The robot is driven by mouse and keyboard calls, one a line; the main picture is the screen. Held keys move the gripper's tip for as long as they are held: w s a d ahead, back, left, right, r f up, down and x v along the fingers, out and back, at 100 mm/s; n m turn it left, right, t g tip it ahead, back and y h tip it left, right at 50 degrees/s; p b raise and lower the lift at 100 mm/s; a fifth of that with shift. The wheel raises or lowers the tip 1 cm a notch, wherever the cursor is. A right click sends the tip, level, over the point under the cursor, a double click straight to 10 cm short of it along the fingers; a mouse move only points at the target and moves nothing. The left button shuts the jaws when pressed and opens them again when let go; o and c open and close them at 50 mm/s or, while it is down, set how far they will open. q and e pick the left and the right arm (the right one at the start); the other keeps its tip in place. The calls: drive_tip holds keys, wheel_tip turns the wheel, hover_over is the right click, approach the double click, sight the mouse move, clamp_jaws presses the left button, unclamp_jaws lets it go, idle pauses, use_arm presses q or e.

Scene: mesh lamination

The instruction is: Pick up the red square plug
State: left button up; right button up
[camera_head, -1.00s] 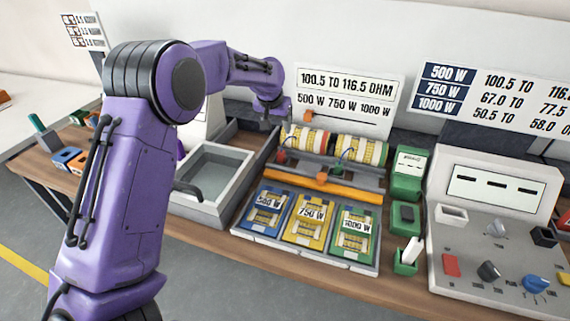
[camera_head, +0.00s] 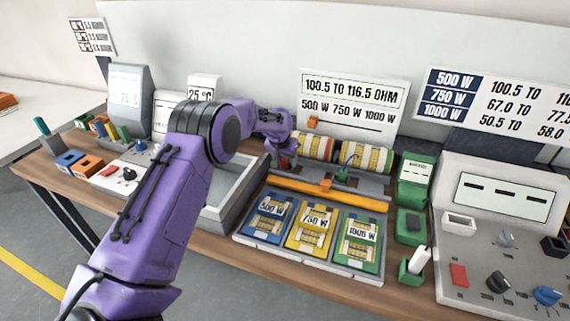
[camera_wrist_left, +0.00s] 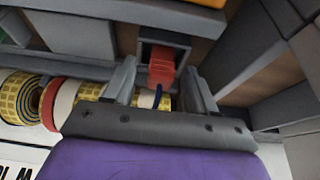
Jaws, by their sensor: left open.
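The red square plug (camera_wrist_left: 161,68) shows in the left wrist view, sitting in a dark square socket (camera_wrist_left: 178,45), with a dark blue lead at its near end. My left gripper (camera_wrist_left: 160,86) is open, with one finger on each side of the plug. No clear contact with the plug shows. In the head view my left gripper (camera_head: 284,154) is at the left end of the wound rolls, and the plug is not clearly visible there.
Yellow and red wound rolls (camera_head: 362,155) lie beside the gripper. An orange bar (camera_head: 345,192) runs in front, then a tray of blue, yellow and green cards (camera_head: 311,228). A grey basin (camera_head: 238,192) stands left. Green holders (camera_head: 410,222) and a meter console (camera_head: 497,215) stand right.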

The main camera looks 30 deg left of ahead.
use_arm(q)
clamp_jaws()
drive_tip(key=shift+r, duration=0.1)
